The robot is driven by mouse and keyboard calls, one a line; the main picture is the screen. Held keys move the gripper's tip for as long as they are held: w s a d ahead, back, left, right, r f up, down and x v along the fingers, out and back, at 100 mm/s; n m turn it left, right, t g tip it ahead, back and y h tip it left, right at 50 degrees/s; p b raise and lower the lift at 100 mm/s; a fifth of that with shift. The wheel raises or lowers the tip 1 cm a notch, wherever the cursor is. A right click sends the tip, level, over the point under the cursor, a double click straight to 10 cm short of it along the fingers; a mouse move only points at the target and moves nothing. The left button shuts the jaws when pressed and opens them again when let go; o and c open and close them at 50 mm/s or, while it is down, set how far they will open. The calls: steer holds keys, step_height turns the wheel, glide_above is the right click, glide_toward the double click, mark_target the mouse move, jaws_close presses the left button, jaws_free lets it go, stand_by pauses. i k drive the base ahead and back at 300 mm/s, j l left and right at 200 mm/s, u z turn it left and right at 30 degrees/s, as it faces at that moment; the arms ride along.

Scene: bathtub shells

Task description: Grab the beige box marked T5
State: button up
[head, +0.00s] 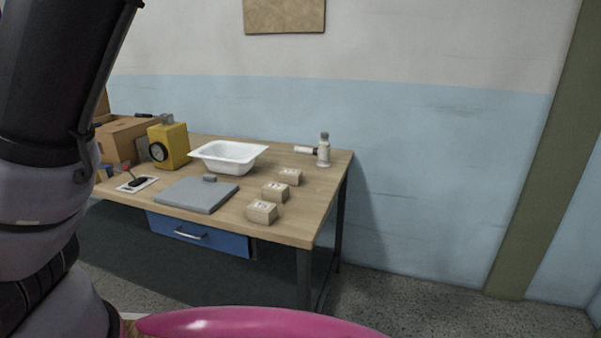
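Three small beige boxes stand in a slanting row near the right end of the wooden table (295,222). The nearest box (262,212) is close to the front edge, the middle box (275,192) is behind it, and the far box (290,177) is farthest back. Each has dark marks on a pale label, too small to read, so I cannot tell which is T5. My arm fills the left side of the view, apart from the boxes. My gripper is not in view.
A white basin (228,157), a grey slab (197,194) with a small grey block, and a yellow device with a dial (172,146) are left of the boxes. A bottle (324,151) stands at the back right. Cardboard boxes (122,140) are far left. A pink curved surface (262,322) fills the bottom foreground.

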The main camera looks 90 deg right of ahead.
mark_target(265, 213)
steer(key=k+l+u, duration=0.15)
steer(key=k+u, duration=0.75)
steer(key=k, duration=0.2)
steer(key=k+j+u, duration=0.25)
steer(key=k+u, duration=0.15)
steer(key=k+l+u, duration=0.2)
steer(key=k+u, duration=1)
steer(key=k+j+u, duration=0.25)
steer(key=u, duration=0.15)
steer(key=k+z, duration=0.2)
steer(key=z, duration=0.25)
steer(key=k+l+z, duration=0.15)
steer(key=z, duration=0.3)
steer(key=k+l+z, duration=0.2)
steer(key=z, duration=2.5)
